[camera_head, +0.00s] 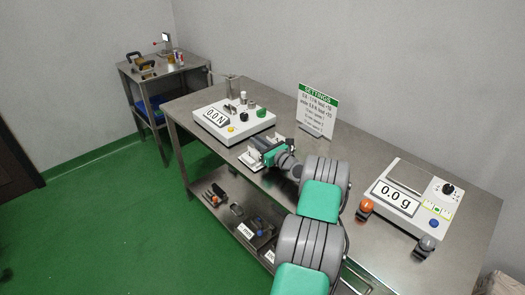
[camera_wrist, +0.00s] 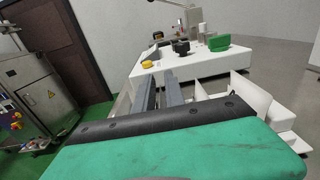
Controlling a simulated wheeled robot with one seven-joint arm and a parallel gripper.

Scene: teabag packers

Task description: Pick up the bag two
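I cannot make out a teabag marked as bag two in either view. A white divided tray (camera_wrist: 262,99) lies around and under my gripper (camera_wrist: 160,76) in the wrist view. It also shows as a white shape (camera_head: 246,162) at the table's front left edge in the head view. My gripper (camera_head: 255,152) is low over this tray, in front of the white force tester. Its two dark fingers lie close together with a narrow gap. I cannot see whether anything thin is between them, and the tray's inside is mostly hidden.
The force tester (camera_head: 262,122) reads 0.0 N behind my gripper. A settings sign (camera_head: 317,108) stands at the table's back. A scale (camera_head: 413,172) reading 0.0 g is at right, with orange (camera_head: 366,207) and grey (camera_head: 425,245) stamp-like items before it. A lower shelf holds tools (camera_head: 237,210).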

